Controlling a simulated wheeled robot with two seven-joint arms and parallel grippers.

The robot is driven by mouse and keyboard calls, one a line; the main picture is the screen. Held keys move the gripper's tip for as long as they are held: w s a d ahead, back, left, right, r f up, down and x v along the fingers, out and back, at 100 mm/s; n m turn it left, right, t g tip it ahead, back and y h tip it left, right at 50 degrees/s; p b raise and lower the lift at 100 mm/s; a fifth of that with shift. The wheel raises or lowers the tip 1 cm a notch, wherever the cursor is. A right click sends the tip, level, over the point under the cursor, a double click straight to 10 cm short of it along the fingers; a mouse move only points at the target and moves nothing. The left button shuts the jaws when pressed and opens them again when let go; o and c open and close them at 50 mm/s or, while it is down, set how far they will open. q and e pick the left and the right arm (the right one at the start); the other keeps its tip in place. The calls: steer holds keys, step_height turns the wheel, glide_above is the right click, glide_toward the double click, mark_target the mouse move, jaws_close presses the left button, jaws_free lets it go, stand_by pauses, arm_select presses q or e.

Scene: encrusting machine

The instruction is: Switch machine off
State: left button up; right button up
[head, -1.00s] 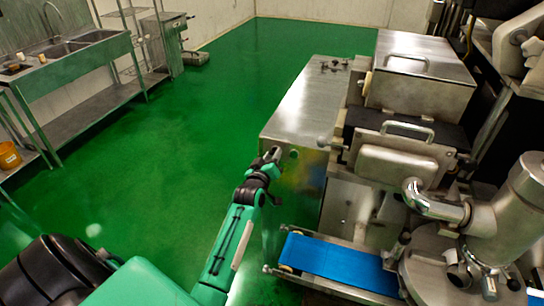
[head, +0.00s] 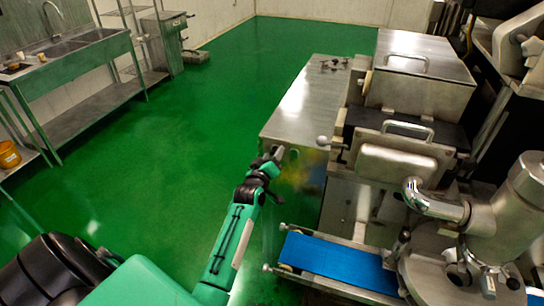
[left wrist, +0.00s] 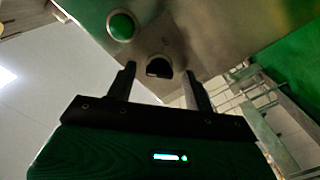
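The encrusting machine (head: 305,110) is a steel cabinet with hoppers and a conveyor to the right of my left arm. In the left wrist view its panel carries a green round button (left wrist: 121,26) and a dark knob (left wrist: 159,66), which looks like a switch. My left gripper (head: 272,154) is at the near face of the cabinet. In the left wrist view its two fingers (left wrist: 160,82) are apart, one on each side below the knob, with nothing between them. I cannot tell whether they touch the panel. My right gripper does not show.
A blue conveyor belt (head: 335,262) sticks out below and right of my left forearm. A steel sink bench (head: 80,62) stands at the left, with an orange tub (head: 9,154) on a low shelf. The green floor (head: 185,120) between is clear.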

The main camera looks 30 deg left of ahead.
arm_select(q)
steer(key=shift+s+d, duration=0.1)
steer(key=shift+s, duration=0.15)
steer(key=b+v, duration=0.4)
steer(key=v, duration=0.9)
steer(key=shift+s+d, duration=0.1)
steer(key=shift+d, duration=0.05)
